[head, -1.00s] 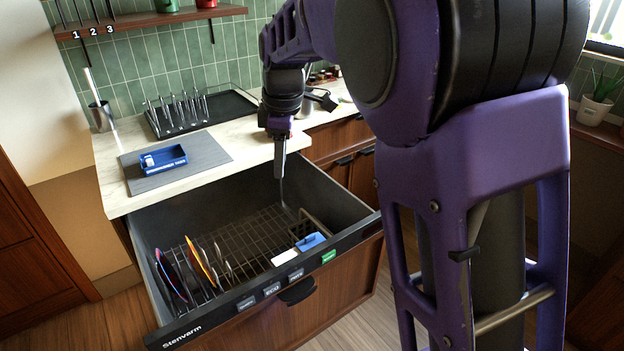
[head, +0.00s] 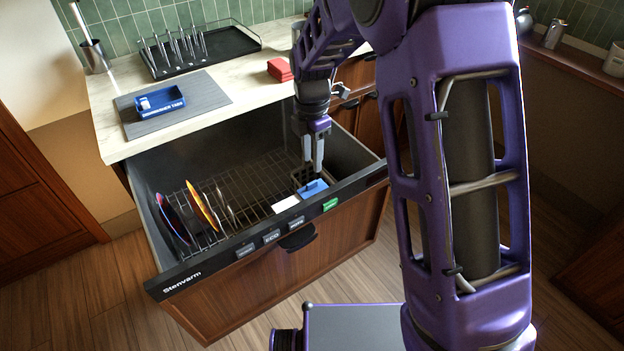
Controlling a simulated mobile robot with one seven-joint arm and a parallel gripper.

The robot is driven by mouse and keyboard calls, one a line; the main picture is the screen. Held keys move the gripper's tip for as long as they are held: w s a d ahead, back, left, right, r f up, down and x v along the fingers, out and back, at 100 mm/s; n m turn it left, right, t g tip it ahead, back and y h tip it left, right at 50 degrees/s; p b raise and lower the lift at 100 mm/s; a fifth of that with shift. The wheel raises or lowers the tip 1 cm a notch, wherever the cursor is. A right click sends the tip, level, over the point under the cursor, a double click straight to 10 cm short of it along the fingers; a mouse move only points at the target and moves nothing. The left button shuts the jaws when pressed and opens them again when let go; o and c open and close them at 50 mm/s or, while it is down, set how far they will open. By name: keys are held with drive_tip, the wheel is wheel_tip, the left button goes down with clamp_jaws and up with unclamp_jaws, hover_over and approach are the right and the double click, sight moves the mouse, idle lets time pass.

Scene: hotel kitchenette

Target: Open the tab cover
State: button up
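The pulled-out dishwasher drawer (head: 290,245) has a small blue cover (head: 313,188) just inside its front wall, towards the right. I take this to be the tab cover; it looks closed. My gripper (head: 313,168) points down, with its fingertips just behind and above the blue cover in this view. Whether it touches the cover cannot be told. Two fingers show close together with a thin dark line between them; nothing is seen held. A blue box lettered "DISHWASHER TABS" (head: 160,101) stands on a grey mat (head: 205,90) on the counter.
A white panel (head: 286,204) lies left of the blue cover. Coloured plates (head: 203,207) stand in the wire rack at left; the rack's middle looks empty. Red blocks (head: 280,70) and a black tray (head: 235,42) sit on the counter. The drawer's front wall borders the cover.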

sight(312, 183)
wheel_tip(312, 183, down, 8)
drive_tip(key=shift+r, duration=0.15)
clamp_jaws()
idle(1.5)
